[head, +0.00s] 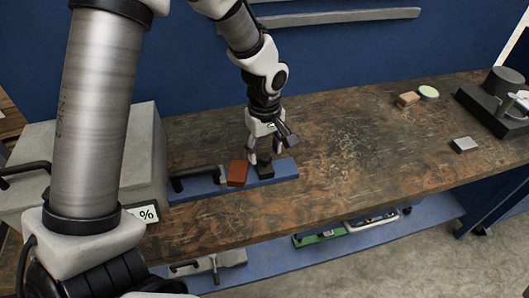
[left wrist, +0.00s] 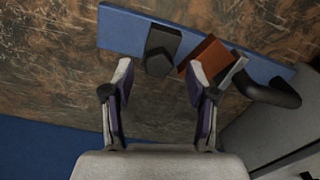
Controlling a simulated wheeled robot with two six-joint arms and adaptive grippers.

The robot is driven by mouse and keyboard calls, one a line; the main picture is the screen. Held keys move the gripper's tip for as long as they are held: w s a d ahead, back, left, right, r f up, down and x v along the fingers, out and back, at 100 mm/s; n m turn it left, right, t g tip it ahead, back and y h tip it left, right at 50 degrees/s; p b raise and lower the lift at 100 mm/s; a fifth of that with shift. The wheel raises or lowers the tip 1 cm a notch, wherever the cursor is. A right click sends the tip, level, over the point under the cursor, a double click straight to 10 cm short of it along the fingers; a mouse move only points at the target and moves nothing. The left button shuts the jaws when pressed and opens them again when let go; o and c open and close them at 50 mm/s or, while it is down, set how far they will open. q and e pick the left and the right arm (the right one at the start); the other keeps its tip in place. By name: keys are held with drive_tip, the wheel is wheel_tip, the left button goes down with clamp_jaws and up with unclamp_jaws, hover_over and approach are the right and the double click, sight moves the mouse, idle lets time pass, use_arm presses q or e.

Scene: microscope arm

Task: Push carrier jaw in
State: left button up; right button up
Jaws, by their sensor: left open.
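A blue carrier base (head: 285,172) lies on the brown bench top; it also shows in the left wrist view (left wrist: 120,32). On it stands a dark grey jaw block (head: 265,169), seen also in the left wrist view (left wrist: 160,52). A rust-red block (head: 237,173) stands beside it, followed by a thin light plate (left wrist: 234,70) and a black handle (head: 190,181). My left gripper (head: 264,158) is open over the dark jaw. In the left wrist view its fingertips (left wrist: 160,73) sit either side of the jaw's near end; contact cannot be told. My right gripper is out of view.
A grey box (head: 100,150) stands at the bench's left end. A dark instrument (head: 495,100), a small metal block (head: 464,145) and small tan and green pieces (head: 408,99) are at the right. The middle bench is clear. A lower blue shelf (head: 270,252) holds more tools.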

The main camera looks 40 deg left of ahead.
sight(263, 157)
use_arm(q)
wheel_tip(263, 157, up, 11)
drive_tip(key=shift+s+a+f, duration=0.15)
drive_tip(key=shift+f, duration=0.05)
